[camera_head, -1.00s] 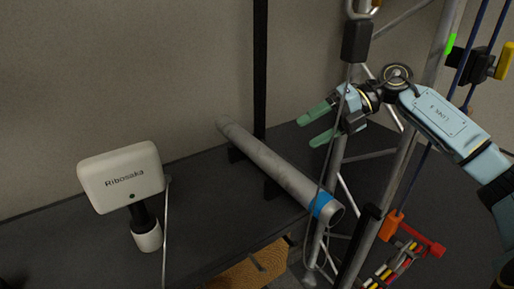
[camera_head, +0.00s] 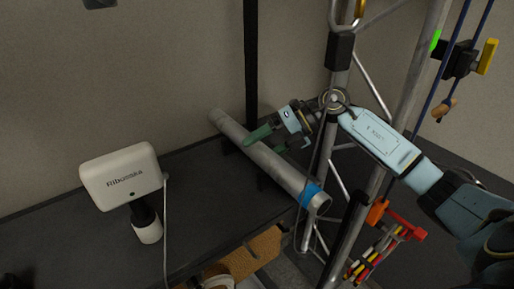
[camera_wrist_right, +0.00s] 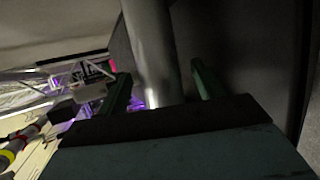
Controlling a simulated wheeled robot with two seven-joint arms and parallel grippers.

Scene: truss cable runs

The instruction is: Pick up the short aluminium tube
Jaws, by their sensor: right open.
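The short aluminium tube (camera_head: 240,133) lies slanted on dark supports on the dark shelf, with a blue band (camera_head: 312,195) near its front right end. My right gripper (camera_head: 266,140) has its green fingers over the middle of the tube in the head view. In the right wrist view the tube (camera_wrist_right: 152,50) runs between the two open green fingers (camera_wrist_right: 162,92). I cannot tell whether the fingers touch it. My left gripper is not in view.
A white Ribosaka device (camera_head: 121,176) stands on the shelf (camera_head: 195,180) at left. A metal truss (camera_head: 340,80) with a black clamp (camera_head: 340,50) rises beside my right arm. Red and yellow parts (camera_head: 385,250) sit low at right. A thin cable hangs near the tube's front end.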

